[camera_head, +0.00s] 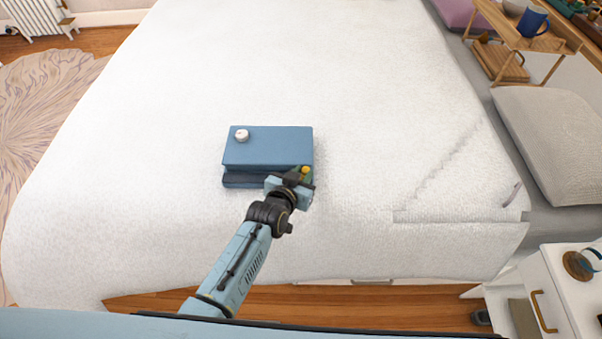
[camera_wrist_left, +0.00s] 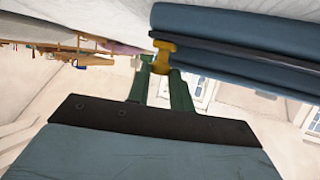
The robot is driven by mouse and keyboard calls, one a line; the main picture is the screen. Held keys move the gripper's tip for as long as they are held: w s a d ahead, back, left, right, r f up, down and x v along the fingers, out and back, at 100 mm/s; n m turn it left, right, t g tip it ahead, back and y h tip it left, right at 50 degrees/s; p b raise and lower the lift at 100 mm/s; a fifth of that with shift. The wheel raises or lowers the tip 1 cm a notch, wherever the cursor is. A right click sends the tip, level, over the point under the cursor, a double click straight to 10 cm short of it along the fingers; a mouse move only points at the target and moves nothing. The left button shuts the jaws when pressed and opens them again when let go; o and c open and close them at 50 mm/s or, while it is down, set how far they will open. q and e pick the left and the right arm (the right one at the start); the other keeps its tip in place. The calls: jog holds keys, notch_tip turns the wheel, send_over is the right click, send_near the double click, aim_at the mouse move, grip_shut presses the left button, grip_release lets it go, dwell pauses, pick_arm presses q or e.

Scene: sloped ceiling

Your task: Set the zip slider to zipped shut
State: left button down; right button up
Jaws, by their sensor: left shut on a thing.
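A blue padded case (camera_head: 268,148) lies on the white bed, with a dark band along its near side. It also shows in the left wrist view (camera_wrist_left: 240,35), where a dark zip line (camera_wrist_left: 235,62) runs along its side. The yellow zip slider (camera_wrist_left: 163,55) sits at the left end of that line in the wrist view. My left gripper (camera_head: 303,173) is at the near right corner of the case. Its green fingers (camera_wrist_left: 165,85) are shut on the yellow slider. My right gripper is not in view.
A small white round object (camera_head: 241,135) sits on top of the case. The white bed cover (camera_head: 370,110) is clear around it. A grey pillow (camera_head: 548,140), a wooden shelf (camera_head: 530,40) and a white bedside cabinet (camera_head: 560,290) stand at the right.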

pick_arm(q)
jog(key=c, duration=1.2)
grip_release()
jog(key=shift+d, duration=0.25)
jog(key=shift+c, duration=0.2)
jog(key=shift+s+a, duration=0.1)
jog(key=shift+a, duration=0.05)
jog(key=shift+s+a+r, duration=0.1)
jog(key=shift+s+r, duration=0.05)
jog(key=shift+s, duration=0.1)
jog(key=p+v, duration=0.3)
jog(key=v, duration=0.9)
jog(key=shift+s+r+p, duration=0.15)
jog(key=shift+s+p, duration=0.05)
jog(key=shift+p, duration=0.1)
